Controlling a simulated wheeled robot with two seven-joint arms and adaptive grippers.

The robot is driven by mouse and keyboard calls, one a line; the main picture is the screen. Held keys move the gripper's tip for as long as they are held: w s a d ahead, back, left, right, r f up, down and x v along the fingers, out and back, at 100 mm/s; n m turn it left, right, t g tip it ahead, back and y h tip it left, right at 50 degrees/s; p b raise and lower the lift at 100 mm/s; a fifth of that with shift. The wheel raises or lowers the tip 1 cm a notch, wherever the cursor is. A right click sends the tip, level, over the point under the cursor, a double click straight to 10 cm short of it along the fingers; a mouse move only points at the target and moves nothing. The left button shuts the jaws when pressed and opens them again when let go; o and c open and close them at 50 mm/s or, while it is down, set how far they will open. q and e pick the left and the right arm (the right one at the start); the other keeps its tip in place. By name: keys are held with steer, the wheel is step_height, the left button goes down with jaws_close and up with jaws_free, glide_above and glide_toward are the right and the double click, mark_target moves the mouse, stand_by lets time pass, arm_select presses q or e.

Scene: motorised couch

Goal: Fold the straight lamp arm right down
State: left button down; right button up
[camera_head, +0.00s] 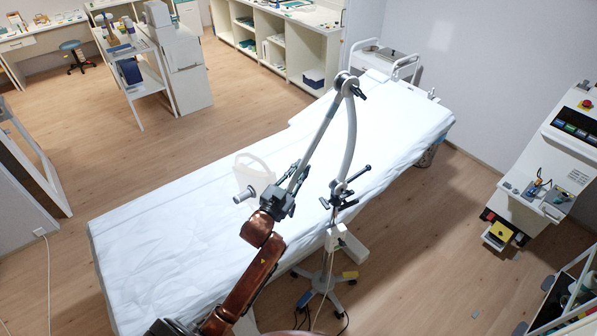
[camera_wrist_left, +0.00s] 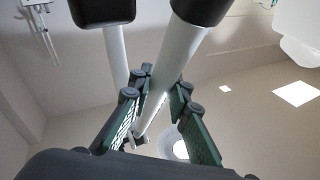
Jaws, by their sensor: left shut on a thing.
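The straight lamp arm (camera_head: 316,145) is a grey tube that slopes from a dark top joint (camera_head: 347,82) down to the left over the couch. My left gripper (camera_head: 288,187) is shut around its lower part. In the left wrist view a pale tube (camera_wrist_left: 178,65) runs between the fingers of my left gripper (camera_wrist_left: 165,115). A curved lamp arm (camera_head: 350,135) rises from the stand to the same top joint. A pale, see-through lamp head (camera_head: 254,173) shows just left of the gripper. My right gripper is not in view.
The white-covered couch (camera_head: 180,215) lies under the lamp and my left arm. The lamp's wheeled stand (camera_head: 325,283) is on the floor at the couch's near side, with cables nearby. A machine cabinet (camera_head: 560,150) stands at the right.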

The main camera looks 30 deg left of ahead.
arm_select(q)
steer(key=c, duration=1.9)
jaws_free()
steer(key=shift+d, duration=0.1)
steer(key=shift+o, duration=0.5)
steer(key=s+f, duration=0.1)
steer(key=s, duration=1.1)
steer(key=shift+f, duration=0.25)
steer(key=shift+a+f, duration=0.1)
steer(key=shift+a, duration=0.1)
